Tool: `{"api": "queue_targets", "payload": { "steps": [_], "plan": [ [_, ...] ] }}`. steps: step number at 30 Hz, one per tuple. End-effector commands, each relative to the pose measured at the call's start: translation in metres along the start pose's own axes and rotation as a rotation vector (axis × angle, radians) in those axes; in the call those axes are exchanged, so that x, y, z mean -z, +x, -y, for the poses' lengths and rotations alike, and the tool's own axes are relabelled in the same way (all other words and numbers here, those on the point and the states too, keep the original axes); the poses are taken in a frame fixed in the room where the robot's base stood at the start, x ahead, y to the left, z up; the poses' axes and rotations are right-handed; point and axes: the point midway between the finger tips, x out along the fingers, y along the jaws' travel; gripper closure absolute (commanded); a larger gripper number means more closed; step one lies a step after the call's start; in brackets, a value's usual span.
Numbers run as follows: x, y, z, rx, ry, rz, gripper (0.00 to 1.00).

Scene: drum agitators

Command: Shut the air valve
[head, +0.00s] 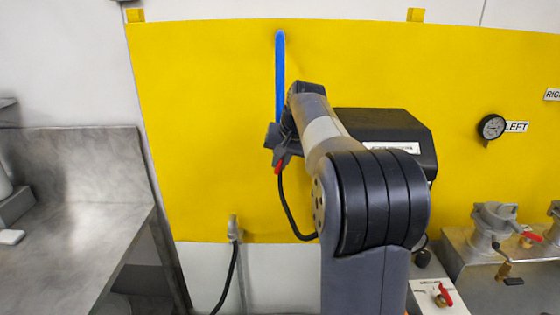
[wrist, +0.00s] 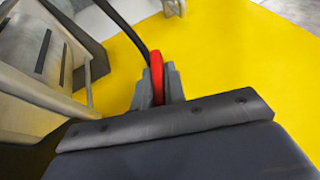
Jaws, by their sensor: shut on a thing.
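The red valve handle (wrist: 156,68) sits between the two grey fingers of my gripper (wrist: 157,88), which is shut on it, in the wrist view. In the head view a small part of the red handle (head: 278,167) shows just below my gripper (head: 279,146). A blue air pipe (head: 280,65) runs down the yellow panel to this spot. A black hose (head: 289,205) hangs below the handle and curves right behind my arm. The valve body is mostly hidden by my gripper, so I cannot tell how the handle is turned relative to the pipe.
A yellow panel (head: 200,120) covers the wall behind. A steel bench (head: 90,190) stands at the left. A gauge (head: 491,127) marked LEFT and clamp fittings (head: 495,222) are at the right. A wall fitting (head: 234,226) with another black hose is low on the panel.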

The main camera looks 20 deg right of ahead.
Motion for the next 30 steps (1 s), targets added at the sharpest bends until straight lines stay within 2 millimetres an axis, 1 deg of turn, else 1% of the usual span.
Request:
{"api": "queue_targets", "payload": {
  "steps": [6,15,21,30],
  "plan": [
    [-0.0005,0.0008,-0.0031,0.152,0.067,-0.001,1.0],
    [-0.0006,0.001,-0.0034,0.3,0.126,-0.001,1.0],
    [-0.0002,0.0005,-0.0032,0.344,0.143,-0.001,1.0],
    [-0.0001,0.0001,-0.0028,0.354,0.146,-0.001,1.0]
  ]
}}
